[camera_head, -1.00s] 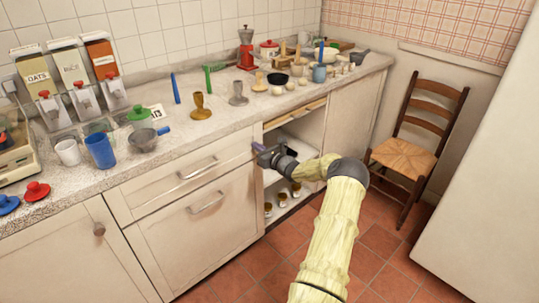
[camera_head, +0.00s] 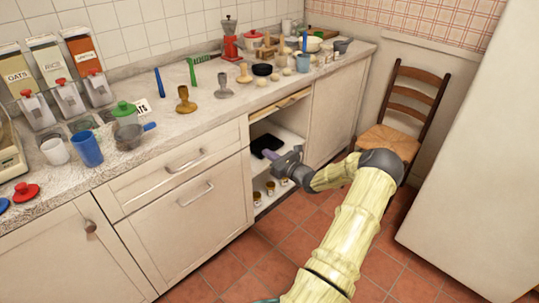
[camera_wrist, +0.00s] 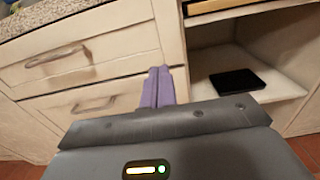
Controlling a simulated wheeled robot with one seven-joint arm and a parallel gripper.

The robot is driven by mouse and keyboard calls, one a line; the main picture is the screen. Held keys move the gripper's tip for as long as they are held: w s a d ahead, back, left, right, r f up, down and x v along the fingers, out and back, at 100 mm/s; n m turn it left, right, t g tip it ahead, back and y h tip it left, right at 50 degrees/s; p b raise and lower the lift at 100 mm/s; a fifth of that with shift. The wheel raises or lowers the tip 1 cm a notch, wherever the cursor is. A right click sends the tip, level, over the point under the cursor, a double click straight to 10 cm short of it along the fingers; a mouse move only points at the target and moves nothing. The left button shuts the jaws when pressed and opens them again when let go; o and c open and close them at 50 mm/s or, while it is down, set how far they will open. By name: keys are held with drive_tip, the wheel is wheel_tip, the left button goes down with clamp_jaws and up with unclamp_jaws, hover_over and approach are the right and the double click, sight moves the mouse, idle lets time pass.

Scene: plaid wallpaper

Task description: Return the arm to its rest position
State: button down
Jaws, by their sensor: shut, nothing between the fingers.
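My gripper (camera_head: 268,153) is at the front of an open cabinet compartment (camera_head: 290,142), below the counter. In the wrist view its purple fingers (camera_wrist: 158,86) are together with nothing between them. They point toward the edge between the drawer fronts and the open compartment. My arm reaches in from the lower right, bent at a dark joint, with pale yellow-green covers on its links.
A dark flat object (camera_wrist: 237,80) lies on the compartment's shelf. Several small jars (camera_head: 270,187) stand below. Drawers (camera_head: 185,165) flank the left. A wooden chair (camera_head: 405,115) and white fridge (camera_head: 470,150) stand right. Red tiled floor (camera_head: 240,260) is clear in front. The counter is crowded.

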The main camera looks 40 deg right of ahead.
idle(0.4)
drive_tip(key=w+a+n+g+y, duration=0.1)
drive_tip(key=a+n+g+y, duration=0.4)
drive_tip(key=a, duration=0.7)
drive_tip(key=w+a+n+g+y, duration=0.25)
drive_tip(key=a+n, duration=0.45)
drive_tip(key=a, duration=0.5)
drive_tip(key=s+a+r+n+g+h, duration=0.2)
drive_tip(key=s+a+n+g, duration=0.75)
drive_tip(key=a, duration=0.45)
drive_tip(key=s+a+r+n+t+h, duration=0.1)
drive_tip(key=s+a+r+n+h, duration=0.25)
drive_tip(key=s+n, duration=0.35)
drive_tip(key=s+a+r+n+t+h, duration=0.1)
drive_tip(key=s+a+r+n+h, duration=0.1)
drive_tip(key=s+r+n, duration=0.35)
wheel_tip(320, 180, up, 18)
drive_tip(key=n+p, duration=0.2)
drive_tip(key=p, duration=1.8)
drive_tip(key=shift+s+r, duration=0.15)
drive_tip(key=shift+s, duration=0.05)
